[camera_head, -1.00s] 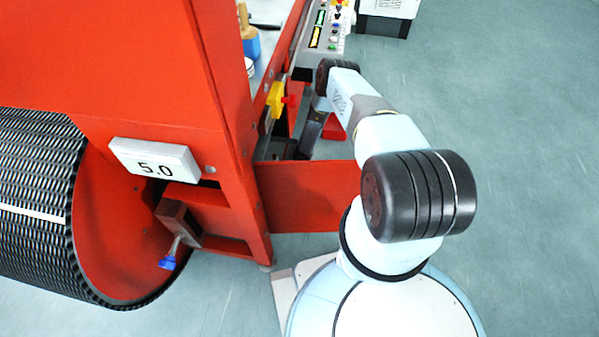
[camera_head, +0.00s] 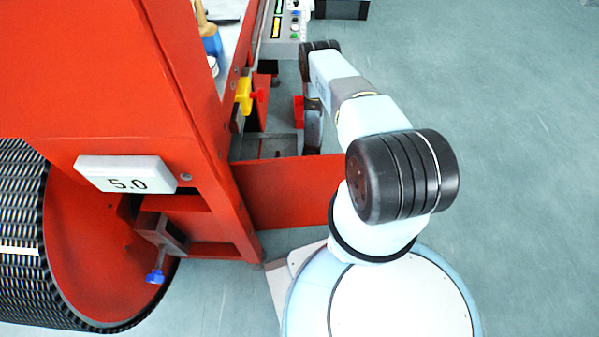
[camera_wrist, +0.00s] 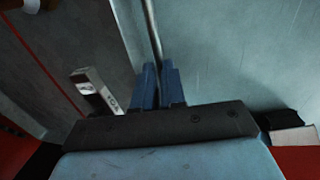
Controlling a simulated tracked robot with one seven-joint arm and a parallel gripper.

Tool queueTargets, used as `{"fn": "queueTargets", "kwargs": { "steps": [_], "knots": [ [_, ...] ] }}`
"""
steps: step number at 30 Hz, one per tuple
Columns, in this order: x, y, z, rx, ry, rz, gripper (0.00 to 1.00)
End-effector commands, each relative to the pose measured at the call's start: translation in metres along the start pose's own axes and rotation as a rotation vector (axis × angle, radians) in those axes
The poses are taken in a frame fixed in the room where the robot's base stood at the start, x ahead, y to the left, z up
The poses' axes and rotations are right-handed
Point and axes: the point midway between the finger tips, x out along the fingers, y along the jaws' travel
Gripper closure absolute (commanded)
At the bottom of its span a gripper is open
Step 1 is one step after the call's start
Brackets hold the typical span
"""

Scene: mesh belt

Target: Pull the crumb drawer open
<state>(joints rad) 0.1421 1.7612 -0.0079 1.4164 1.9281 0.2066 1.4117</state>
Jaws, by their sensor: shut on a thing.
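The crumb drawer appears as a grey tray (camera_head: 283,145) beside the red machine frame in the head view, partly out at the machine's right side. My arm hides its outer end. In the wrist view, a thin metal bar (camera_wrist: 150,25), which looks like the drawer's handle, runs from the top edge down to my gripper. The two blue fingers of my gripper (camera_wrist: 158,80) are close together on this bar. The grey surface left of the bar (camera_wrist: 85,35) looks like the drawer's inside. In the head view my gripper is hidden behind my arm.
The red machine (camera_head: 80,75) fills the left, with a mesh belt (camera_head: 20,220) and a "5.0" sign (camera_head: 125,175). A red panel (camera_head: 285,190) juts out below the tray. A yellow part (camera_head: 243,95) sits above. Open floor (camera_head: 500,120) lies to the right.

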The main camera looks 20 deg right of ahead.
Motion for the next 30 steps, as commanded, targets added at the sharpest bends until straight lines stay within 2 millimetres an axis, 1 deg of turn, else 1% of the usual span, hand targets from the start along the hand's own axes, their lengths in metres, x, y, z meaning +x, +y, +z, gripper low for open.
{"fn": "queueTargets", "kwargs": {
  "steps": [1,6,7,10,17,20,25,30],
  "knots": [
    [0.001,-0.001,-0.002,0.000,0.003,-0.002,1.00],
    [0.001,-0.001,-0.002,0.000,0.002,-0.002,1.00],
    [0.001,-0.001,-0.002,0.000,0.002,-0.002,0.89],
    [0.001,0.000,-0.001,-0.001,0.001,-0.002,0.79],
    [0.001,0.001,0.000,-0.003,0.000,-0.001,0.79],
    [-0.003,0.001,0.000,-0.003,0.000,-0.001,0.79],
    [-0.019,0.001,0.001,-0.003,0.000,-0.002,0.79],
    [-0.047,0.002,0.001,-0.002,-0.001,-0.002,0.79]
  ]
}}
